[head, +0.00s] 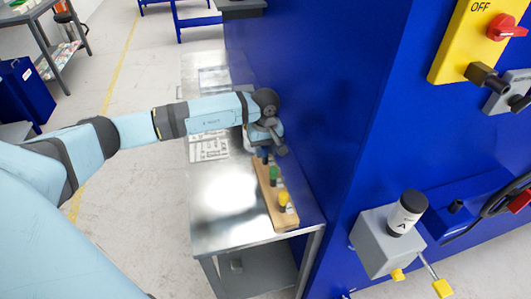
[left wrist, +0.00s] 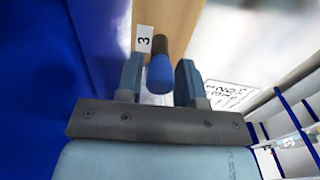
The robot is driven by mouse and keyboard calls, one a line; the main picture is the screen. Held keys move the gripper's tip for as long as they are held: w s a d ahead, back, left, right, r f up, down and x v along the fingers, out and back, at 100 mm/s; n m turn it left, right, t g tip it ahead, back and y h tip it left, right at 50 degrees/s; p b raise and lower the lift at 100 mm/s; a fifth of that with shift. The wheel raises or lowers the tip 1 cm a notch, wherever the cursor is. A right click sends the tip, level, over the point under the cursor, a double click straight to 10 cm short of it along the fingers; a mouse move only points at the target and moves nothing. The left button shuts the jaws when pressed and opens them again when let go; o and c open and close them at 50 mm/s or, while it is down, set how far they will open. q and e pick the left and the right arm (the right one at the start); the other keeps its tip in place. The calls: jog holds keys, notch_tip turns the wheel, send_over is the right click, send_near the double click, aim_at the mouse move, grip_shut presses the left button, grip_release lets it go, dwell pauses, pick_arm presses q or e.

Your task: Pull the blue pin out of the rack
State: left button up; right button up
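The wooden rack (head: 265,190) stands on the metal table against the blue wall in the head view. A green pin (head: 274,174) and a yellow pin (head: 284,200) stand in it. The blue pin is at the rack's far end, mostly hidden by my gripper in the head view. In the left wrist view the blue pin (left wrist: 160,72) shows close up, beside a label "3" on the rack (left wrist: 178,22). My left gripper (left wrist: 160,78) is open, with one finger on each side of the blue pin and gaps visible. My right gripper is not in view.
The metal table (head: 222,190) has clear room left of the rack. Printed sheets (head: 208,147) lie farther back. The tall blue wall (head: 310,110) rises close on the rack's right. A grey box with a black-and-white cylinder (head: 407,213) is at the right.

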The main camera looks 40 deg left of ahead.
pick_arm(q)
grip_shut()
jog(key=shift+r, duration=0.15)
jog(key=shift+r+p, duration=1.15)
jog(key=shift+r, duration=1.7)
